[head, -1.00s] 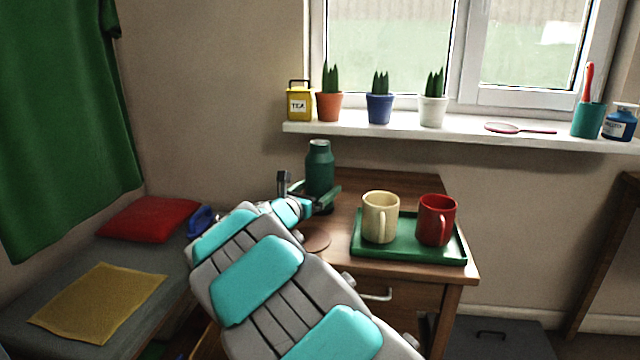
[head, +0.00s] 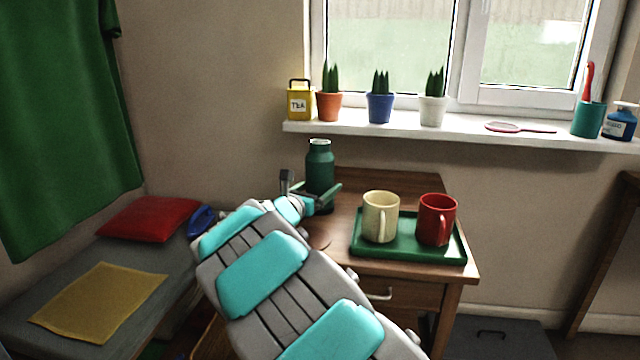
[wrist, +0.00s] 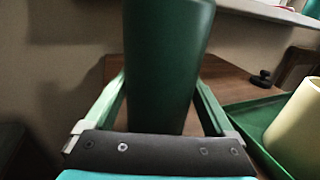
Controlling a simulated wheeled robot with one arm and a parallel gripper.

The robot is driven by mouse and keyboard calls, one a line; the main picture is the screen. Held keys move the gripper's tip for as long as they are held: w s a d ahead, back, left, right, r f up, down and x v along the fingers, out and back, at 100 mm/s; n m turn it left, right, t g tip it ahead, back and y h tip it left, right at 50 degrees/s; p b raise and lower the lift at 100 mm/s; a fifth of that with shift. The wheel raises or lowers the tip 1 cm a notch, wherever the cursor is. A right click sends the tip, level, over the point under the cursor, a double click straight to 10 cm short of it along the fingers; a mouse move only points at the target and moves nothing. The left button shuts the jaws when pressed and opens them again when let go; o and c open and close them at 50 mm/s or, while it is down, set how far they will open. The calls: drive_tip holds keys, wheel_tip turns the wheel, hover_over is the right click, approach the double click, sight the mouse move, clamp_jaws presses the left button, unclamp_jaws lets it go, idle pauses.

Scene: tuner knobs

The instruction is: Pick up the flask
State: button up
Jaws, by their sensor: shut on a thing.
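The flask (head: 319,168) is dark green with a silver-grey top. It stands upright at the back left of the wooden cabinet top in the head view. In the wrist view the flask (wrist: 166,65) fills the middle, between the two green fingers of my gripper (wrist: 163,100). My gripper (head: 320,196) is shut on the flask low on its body. The fingertips are hidden behind the flask in the wrist view. Whether its base touches the wood is hidden by my gripper.
A green tray (head: 408,256) with a cream mug (head: 380,217) and a red mug (head: 436,220) lies to the right of the flask. The windowsill (head: 460,132) with potted cacti is above and behind. A bed (head: 90,255) is at the left.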

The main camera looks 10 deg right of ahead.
sight(315, 178)
clamp_jaws()
drive_tip(key=shift+r, duration=0.2)
drive_tip(key=shift+r, duration=1.45)
drive_tip(key=shift+s+r, duration=0.2)
drive_tip(key=shift+s, duration=0.05)
drive_tip(key=s+r, duration=0.1)
drive_tip(key=s, duration=1.4)
drive_tip(key=shift+s+r+b, duration=0.15)
drive_tip(key=shift+r+b, duration=0.05)
drive_tip(key=shift+b, duration=0.2)
drive_tip(key=shift+s, duration=0.1)
